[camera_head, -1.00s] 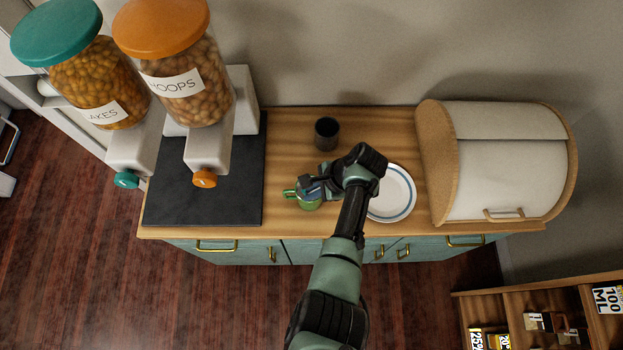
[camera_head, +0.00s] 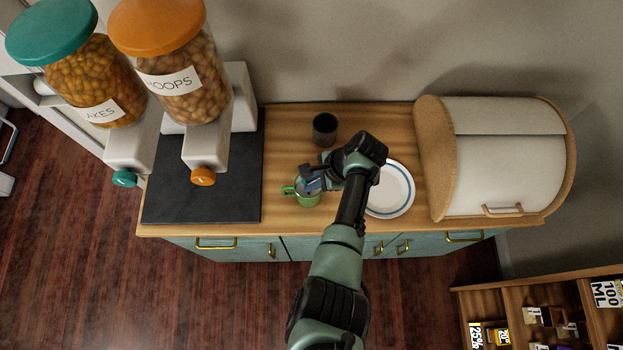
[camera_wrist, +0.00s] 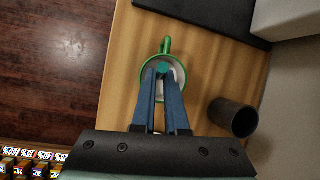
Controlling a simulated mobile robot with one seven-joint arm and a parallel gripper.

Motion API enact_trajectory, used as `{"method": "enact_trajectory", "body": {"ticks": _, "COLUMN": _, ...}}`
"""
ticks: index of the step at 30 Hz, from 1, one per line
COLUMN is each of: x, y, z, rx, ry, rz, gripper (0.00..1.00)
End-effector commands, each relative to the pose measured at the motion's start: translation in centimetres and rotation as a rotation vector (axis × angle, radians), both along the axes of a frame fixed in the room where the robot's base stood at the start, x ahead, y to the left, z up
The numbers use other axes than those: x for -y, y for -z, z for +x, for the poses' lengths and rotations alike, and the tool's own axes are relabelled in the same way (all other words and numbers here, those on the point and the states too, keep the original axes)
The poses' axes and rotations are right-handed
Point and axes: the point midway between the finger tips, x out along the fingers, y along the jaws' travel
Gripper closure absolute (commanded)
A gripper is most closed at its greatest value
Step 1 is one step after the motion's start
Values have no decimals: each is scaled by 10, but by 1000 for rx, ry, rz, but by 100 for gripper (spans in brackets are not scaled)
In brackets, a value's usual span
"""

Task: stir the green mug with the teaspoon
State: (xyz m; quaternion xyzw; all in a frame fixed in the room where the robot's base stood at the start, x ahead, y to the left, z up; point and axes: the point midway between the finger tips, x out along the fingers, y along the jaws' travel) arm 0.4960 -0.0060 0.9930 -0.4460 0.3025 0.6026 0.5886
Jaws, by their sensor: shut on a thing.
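The green mug (camera_head: 306,199) stands on the wooden counter, left of the plate, with its handle pointing left. In the wrist view the mug (camera_wrist: 144,83) shows beyond my fingertips, with a white inside. My gripper (camera_head: 312,181) is over the mug. In the wrist view its blue fingers (camera_wrist: 163,76) are close together on a small teal piece (camera_wrist: 162,68), which seems to be the end of the teaspoon's handle. The rest of the teaspoon is hidden by the fingers, so I cannot tell how deep it sits in the mug.
A dark cup (camera_head: 325,129) stands behind the mug. A white plate (camera_head: 398,192) with a blue ring lies to the right, partly under my arm. A bread bin (camera_head: 505,175) is at the right. Cereal dispensers (camera_head: 180,90) stand on a dark slab (camera_head: 205,204) at the left.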

Motion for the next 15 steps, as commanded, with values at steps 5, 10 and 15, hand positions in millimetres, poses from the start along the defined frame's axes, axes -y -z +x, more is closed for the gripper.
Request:
{"method": "enact_trajectory", "body": {"ticks": 5, "x": -1, "y": -18, "z": -2, "rx": 0, "ry": 0, "rz": 0, "gripper": 100}}
{"method": "enact_trajectory", "body": {"ticks": 10, "x": -3, "y": -29, "z": -4, "rx": 0, "ry": 0, "rz": 0, "gripper": 100}}
{"method": "enact_trajectory", "body": {"ticks": 15, "x": -4, "y": -43, "z": -7, "rx": 0, "ry": 0, "rz": -1, "gripper": 100}}
